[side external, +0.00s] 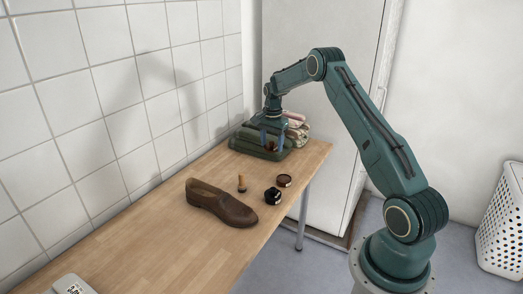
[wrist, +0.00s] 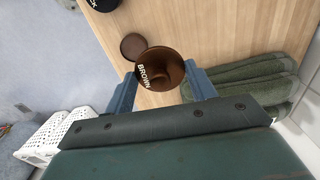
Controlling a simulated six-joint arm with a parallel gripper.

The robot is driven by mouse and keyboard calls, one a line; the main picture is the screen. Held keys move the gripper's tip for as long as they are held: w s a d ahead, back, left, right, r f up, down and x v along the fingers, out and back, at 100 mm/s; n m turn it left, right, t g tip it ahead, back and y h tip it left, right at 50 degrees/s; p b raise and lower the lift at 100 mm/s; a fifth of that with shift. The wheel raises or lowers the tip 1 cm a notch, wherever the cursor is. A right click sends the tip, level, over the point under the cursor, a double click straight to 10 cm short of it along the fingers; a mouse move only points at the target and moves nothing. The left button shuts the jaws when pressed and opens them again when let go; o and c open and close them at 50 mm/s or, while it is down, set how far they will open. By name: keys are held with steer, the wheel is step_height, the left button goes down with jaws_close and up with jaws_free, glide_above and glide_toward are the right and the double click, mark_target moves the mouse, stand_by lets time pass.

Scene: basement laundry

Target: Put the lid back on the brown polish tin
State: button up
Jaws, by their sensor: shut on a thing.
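My gripper (side external: 272,140) is shut on the brown lid (wrist: 160,68), a round dark brown disc lettered BROWN, held between the two blue fingers in the wrist view. In the side view the lid (side external: 271,146) is small and partly hidden by the fingers, up in front of the green towels. The brown polish tin (side external: 284,180) stands on the table, nearer the side camera than my gripper and apart from it. In the wrist view the tin (wrist: 132,45) shows just beyond the lid, its near edge partly covered by it.
A black tin (side external: 272,197) stands close to the brown tin. A small upright dauber (side external: 241,184) and a brown shoe (side external: 219,204) are to their left. Folded green towels (side external: 247,151) lie at the table's far end. The table's right edge is near the tins; the front of the table (side external: 150,245) is largely clear.

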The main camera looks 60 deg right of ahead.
steer(key=s+f, duration=0.4)
steer(key=s, duration=0.2)
steer(key=shift+f+m, duration=0.15)
steer(key=shift+m, duration=0.15)
steer(key=shift+w+f, duration=0.1)
steer(key=shift+f, duration=3.1)
steer(key=shift+f, duration=0.15)
stand_by(0.4)
steer(key=o, duration=1)
steer(key=shift+o, duration=0.7)
steer(key=o, duration=0.3)
